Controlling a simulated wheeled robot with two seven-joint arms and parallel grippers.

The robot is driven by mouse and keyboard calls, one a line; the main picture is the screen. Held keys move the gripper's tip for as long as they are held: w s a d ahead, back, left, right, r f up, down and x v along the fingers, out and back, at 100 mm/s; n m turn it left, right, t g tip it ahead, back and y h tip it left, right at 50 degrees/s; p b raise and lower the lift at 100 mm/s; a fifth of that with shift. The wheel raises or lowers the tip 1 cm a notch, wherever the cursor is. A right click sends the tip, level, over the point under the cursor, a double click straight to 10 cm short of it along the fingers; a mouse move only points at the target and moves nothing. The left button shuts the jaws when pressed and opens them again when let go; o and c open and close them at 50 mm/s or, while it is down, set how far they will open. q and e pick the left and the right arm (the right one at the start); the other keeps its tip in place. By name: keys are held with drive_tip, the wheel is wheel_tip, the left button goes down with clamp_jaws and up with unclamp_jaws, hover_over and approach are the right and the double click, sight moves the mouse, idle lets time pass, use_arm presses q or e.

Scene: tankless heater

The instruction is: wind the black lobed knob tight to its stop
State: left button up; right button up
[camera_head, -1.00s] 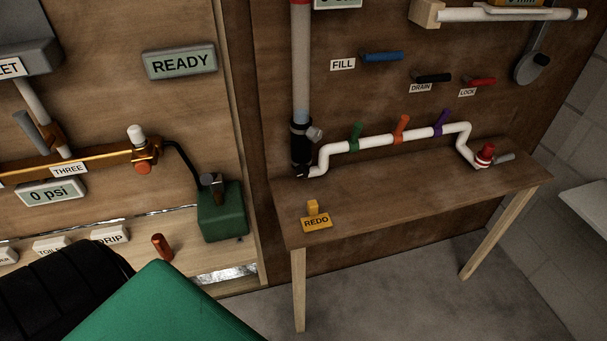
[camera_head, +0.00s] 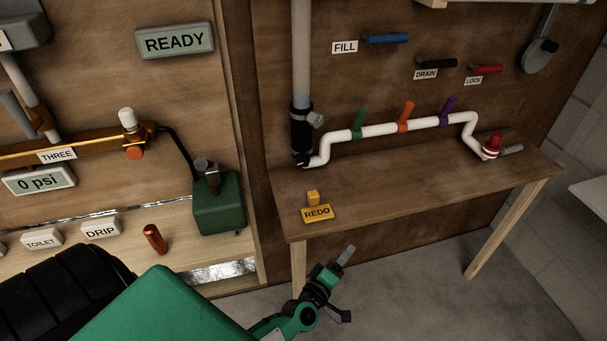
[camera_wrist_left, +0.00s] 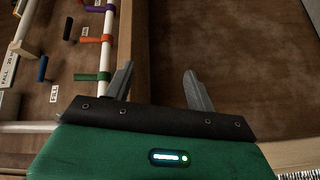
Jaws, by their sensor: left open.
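I cannot make out with certainty a black lobed knob. A small dark round piece (camera_head: 552,46) sits on a grey disc at the upper right of the head view; its lobes are too small to tell. A black collar (camera_head: 301,128) with a grey side knob (camera_head: 316,120) is at the foot of the upright pipe. My left gripper (camera_head: 344,258) is low in front of the bench, apart from everything. In the left wrist view its two grey fingers (camera_wrist_left: 160,84) stand wide apart with nothing between them. My right gripper is not in view.
A wooden bench (camera_head: 420,186) carries a yellow REDO block (camera_head: 317,213). A white pipe (camera_head: 380,130) with green, orange and purple handles runs above it. Blue FILL (camera_head: 386,38), black DRAIN (camera_head: 437,64) and red LOCK (camera_head: 487,69) handles stick out from the board. The floor before the bench is clear.

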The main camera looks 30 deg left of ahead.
use_arm(q)
wheel_tip(320, 180, up, 12)
drive_tip(key=a+n+t+y+b, duration=0.1)
drive_tip(key=a+n+t+y, duration=0.15)
drive_tip(key=n, duration=0.45)
drive_tip(key=n+g+y+b, duration=0.2)
drive_tip(key=n+g+y, duration=0.6)
drive_tip(key=n, duration=1.1)
approach(303, 163)
drive_tip(key=shift+t+y, duration=0.75)
drive_tip(key=shift+t, duration=0.1)
drive_tip(key=x, duration=0.3)
drive_tip(key=f+p+x, duration=0.1)
drive_tip(key=x, duration=0.2)
drive_tip(key=f+p+x, duration=0.1)
drive_tip(key=x, duration=0.2)
drive_tip(key=shift+w, duration=0.2)
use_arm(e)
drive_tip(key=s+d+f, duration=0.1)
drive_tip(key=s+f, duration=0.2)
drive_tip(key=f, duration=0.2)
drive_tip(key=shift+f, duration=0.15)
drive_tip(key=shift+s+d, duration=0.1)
